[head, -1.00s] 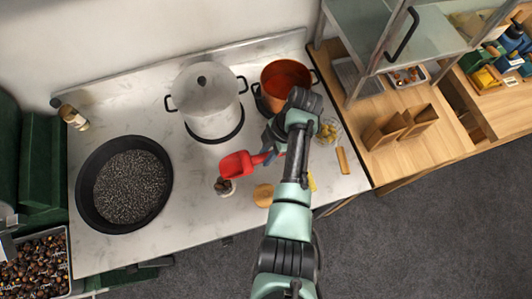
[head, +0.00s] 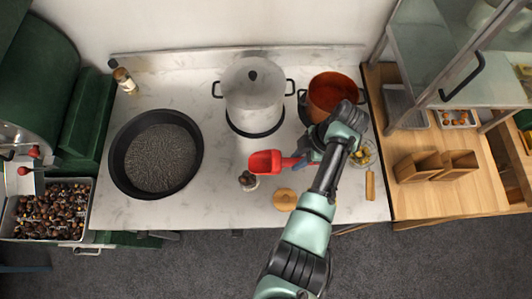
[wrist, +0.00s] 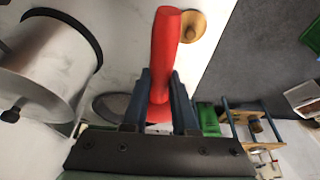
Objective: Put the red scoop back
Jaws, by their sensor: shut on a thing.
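The red scoop (head: 265,162) is held above the white marble counter, its bowl pointing left in the head view. My gripper (head: 302,160) is shut on the scoop's handle. In the wrist view the red handle (wrist: 166,50) stands between the two blue-grey fingers of my gripper (wrist: 159,100).
A lidded white pot (head: 252,95) and an orange pot (head: 331,95) stand at the back. A black pan (head: 113,165) is at left. Chestnuts fill a tray (head: 92,222) at lower left.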

